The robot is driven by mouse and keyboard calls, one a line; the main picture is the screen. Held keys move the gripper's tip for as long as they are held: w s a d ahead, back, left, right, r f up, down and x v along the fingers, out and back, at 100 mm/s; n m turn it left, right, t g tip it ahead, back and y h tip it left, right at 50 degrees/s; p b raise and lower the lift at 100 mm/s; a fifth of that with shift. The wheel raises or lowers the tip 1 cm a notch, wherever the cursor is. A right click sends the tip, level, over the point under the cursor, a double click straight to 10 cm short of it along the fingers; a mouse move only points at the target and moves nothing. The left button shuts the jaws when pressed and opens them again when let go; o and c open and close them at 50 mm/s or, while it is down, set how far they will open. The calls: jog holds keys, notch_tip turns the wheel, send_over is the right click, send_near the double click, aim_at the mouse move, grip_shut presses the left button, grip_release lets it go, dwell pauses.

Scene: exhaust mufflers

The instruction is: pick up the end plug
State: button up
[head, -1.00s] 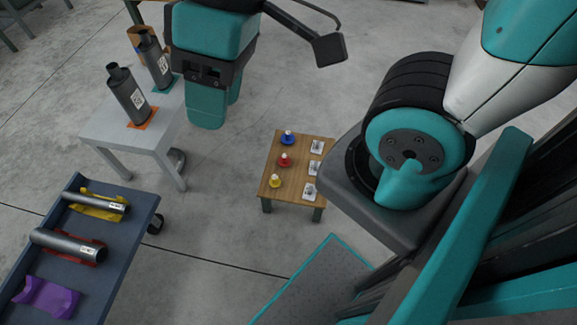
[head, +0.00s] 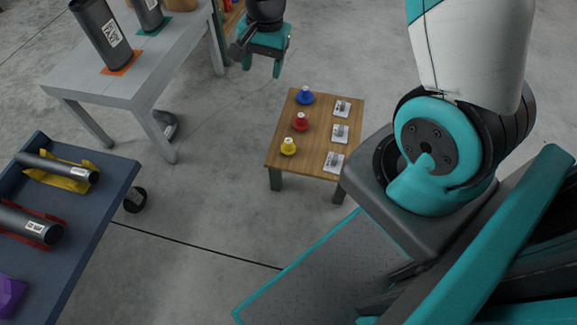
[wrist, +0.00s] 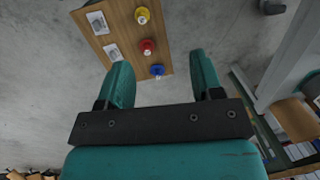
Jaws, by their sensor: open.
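I cannot tell which one is the end plug. In the wrist view, the blue plug (wrist: 157,70), red plug (wrist: 147,47) and yellow plug (wrist: 142,15) lie beyond the fingers, with the blue one lined up between the fingertips. My gripper (head: 262,66) is open and empty, in the air behind and left of the table, apart from the plugs. My gripper's two teal fingers (wrist: 160,64) show fully in the wrist view.
A grey table (head: 165,72) at the upper left holds dark upright mufflers (head: 100,32). A blue bench (head: 85,225) at the left holds tubes on coloured cradles.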

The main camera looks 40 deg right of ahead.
aim_at(289, 140)
jog(key=d+f+m+b, duration=0.2)
jog(key=f+b, duration=0.2)
jog(key=f, duration=0.6)
jog(key=w+d+f+m+b, duration=0.1)
jog(key=f+b, duration=0.4)
jog(key=f, duration=0.6)
jog(key=d+f+m+h+b, duration=0.1)
jog(key=d+f+b, duration=0.3)
jog(key=f, duration=0.7)
jog(key=shift+w+d+m+g, duration=0.15)
jog(key=shift+d+m+g, duration=0.25)
jog(key=shift+m, duration=0.5)
notch_tip(289, 140, down, 6)
jog(key=b, duration=0.4)
jog(key=shift+d+b, duration=0.15)
jog(key=shift+b, duration=0.2)
jog(key=shift+r, duration=0.1)
jog(key=c, duration=1)
jog(key=shift+r, duration=0.1)
